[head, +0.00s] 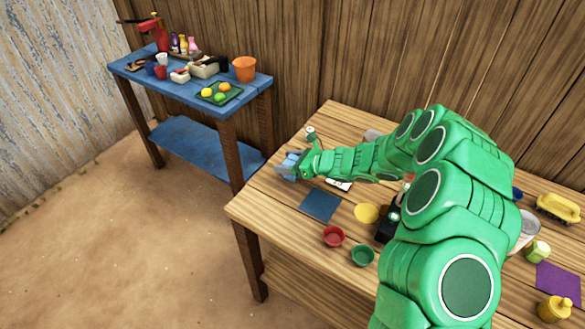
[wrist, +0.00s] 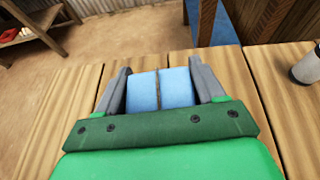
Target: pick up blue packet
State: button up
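The blue packet (wrist: 143,92) is light blue with a thin dark line down its middle. In the wrist view it sits between the two grey fingers of my gripper (wrist: 160,88), which press against its left and right sides. In the head view the packet (head: 287,170) shows at the end of my green arm, at the table's left part. My gripper (head: 291,164) partly covers it there. I cannot tell whether the packet touches the tabletop.
The wooden table (head: 260,208) bears a dark blue square (head: 320,204), a red bowl (head: 333,236), a green bowl (head: 362,255) and a yellow disc (head: 366,212). A grey cylinder (wrist: 306,66) stands right of my gripper. A blue side table (head: 258,82) with goods stands behind left.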

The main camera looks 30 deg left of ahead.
aim_at(288, 159)
jog(key=c, duration=0.4)
jog(key=shift+r, duration=0.55)
notch_tip(288, 159, up, 2)
jog(key=shift+r, duration=0.25)
jog(key=s+d+r, duration=0.9)
jog(key=s+d, duration=0.1)
jog(key=shift+r, duration=0.2)
